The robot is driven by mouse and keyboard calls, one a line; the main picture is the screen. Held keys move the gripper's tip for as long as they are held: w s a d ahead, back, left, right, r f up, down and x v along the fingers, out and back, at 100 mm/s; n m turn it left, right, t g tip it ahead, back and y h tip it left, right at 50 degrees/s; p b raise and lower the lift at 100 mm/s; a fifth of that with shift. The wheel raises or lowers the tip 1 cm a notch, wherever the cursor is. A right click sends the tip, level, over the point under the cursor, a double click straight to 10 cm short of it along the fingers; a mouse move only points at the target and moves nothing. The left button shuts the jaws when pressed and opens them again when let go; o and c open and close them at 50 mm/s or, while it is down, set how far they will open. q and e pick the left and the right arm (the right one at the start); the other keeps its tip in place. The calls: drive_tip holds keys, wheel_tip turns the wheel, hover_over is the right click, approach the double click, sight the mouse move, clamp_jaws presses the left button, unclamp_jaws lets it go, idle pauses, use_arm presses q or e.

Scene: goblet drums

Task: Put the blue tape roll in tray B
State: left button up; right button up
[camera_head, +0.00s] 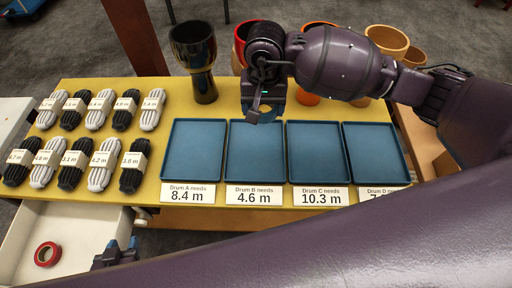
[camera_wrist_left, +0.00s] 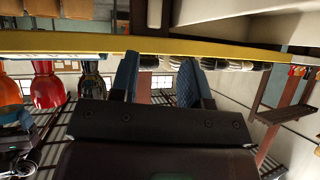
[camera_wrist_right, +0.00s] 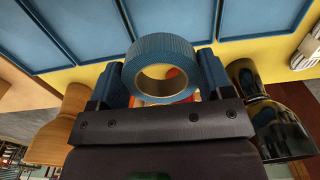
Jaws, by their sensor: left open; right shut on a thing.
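My right gripper (camera_head: 262,112) is shut on the blue tape roll (camera_wrist_right: 133,58), seen as a ring between its fingers in the right wrist view. In the head view the roll (camera_head: 267,116) is largely hidden by the gripper and appears at the back edge of tray B (camera_head: 255,152). Tray B is an empty blue tray behind the sign "Drum B needs 4.6 m". I cannot tell the roll's exact height above it. My left gripper (camera_head: 118,252) is open and empty, low by the right side of the white drawer (camera_head: 85,225).
Similar empty trays stand left (camera_head: 198,150) and right (camera_head: 317,152) of tray B. Labelled rope bundles (camera_head: 98,115) fill the table's left part. Goblet drums (camera_head: 194,60) stand along the back. A red tape roll (camera_head: 47,254) lies in the open drawer.

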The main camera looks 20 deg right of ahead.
wheel_tip(320, 180, up, 3)
drive_tip(key=m, duration=0.3)
drive_tip(key=m+b, duration=0.2)
drive_tip(key=m, duration=0.4)
hover_over(266, 152)
wheel_tip(266, 152, down, 14)
drive_tip(key=shift+f, duration=0.6)
wheel_tip(266, 152, down, 4)
drive_tip(key=shift+f, duration=0.15)
use_arm(q)
wheel_tip(266, 152, down, 2)
drive_tip(key=shift+d+f, duration=0.1)
use_arm(e)
drive_tip(key=o, duration=0.7)
drive_tip(key=shift+f, duration=0.1)
drive_tip(key=shift+c, duration=0.2)
